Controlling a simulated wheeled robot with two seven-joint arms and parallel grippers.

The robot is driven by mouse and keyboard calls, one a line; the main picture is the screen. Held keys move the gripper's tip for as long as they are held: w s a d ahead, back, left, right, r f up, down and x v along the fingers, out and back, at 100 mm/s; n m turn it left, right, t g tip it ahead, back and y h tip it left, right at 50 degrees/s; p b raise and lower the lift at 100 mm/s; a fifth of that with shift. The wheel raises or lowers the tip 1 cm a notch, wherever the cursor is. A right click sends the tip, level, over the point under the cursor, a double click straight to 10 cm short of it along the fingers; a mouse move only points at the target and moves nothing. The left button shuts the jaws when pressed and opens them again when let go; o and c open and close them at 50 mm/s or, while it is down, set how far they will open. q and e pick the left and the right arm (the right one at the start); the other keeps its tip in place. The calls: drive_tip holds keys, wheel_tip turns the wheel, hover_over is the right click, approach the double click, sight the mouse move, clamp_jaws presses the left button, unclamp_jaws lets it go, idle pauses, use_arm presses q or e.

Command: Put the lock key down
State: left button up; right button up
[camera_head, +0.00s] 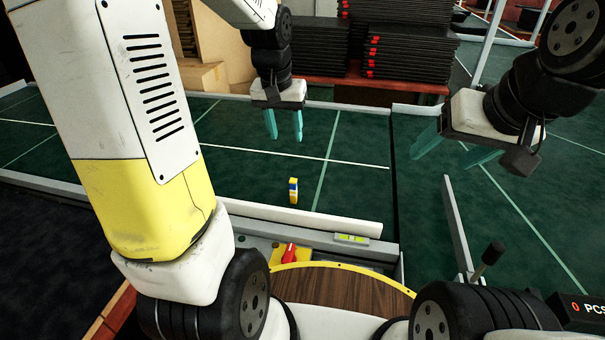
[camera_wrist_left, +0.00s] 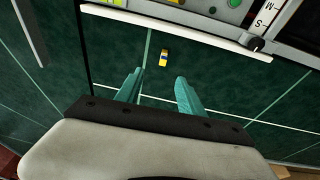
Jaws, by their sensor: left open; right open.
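A small yellow item with a blue band and a pale part, which looks like the lock key (camera_head: 293,190), rests on the dark green conveyor surface (camera_head: 345,185). In the left wrist view the key (camera_wrist_left: 164,58) shows just beyond the fingertips and touches neither. My left gripper (camera_head: 284,124) is open and empty, behind the key in the head view; it also shows in the left wrist view (camera_wrist_left: 159,77). My right gripper (camera_head: 455,150) is open and empty over the conveyor at the right.
A control panel with a red knob (camera_head: 290,254) and a level (camera_head: 352,239) lies along the conveyor's near edge. A white rail (camera_head: 300,216) borders the belt. Black stacked trays (camera_head: 408,50) stand at the back. The belt around the key is clear.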

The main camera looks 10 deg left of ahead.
sight(293, 180)
use_arm(q)
drive_tip(key=w+f+g, duration=0.1)
drive_tip(key=w+f, duration=0.1)
drive_tip(key=f, duration=0.3)
drive_tip(key=w+f, duration=0.3)
drive_tip(key=f, duration=0.2)
drive_tip(key=w+f+g, duration=0.1)
drive_tip(key=w+f, duration=0.2)
drive_tip(key=f, duration=0.2)
drive_tip(key=shift+a+f+g+y, duration=0.25)
drive_tip(key=shift+a+g+y, duration=0.05)
drive_tip(key=f, duration=0.7)
drive_tip(key=shift+w+d+f, duration=0.15)
drive_tip(key=shift+w+f, duration=0.05)
drive_tip(key=shift+f, duration=0.2)
clamp_jaws()
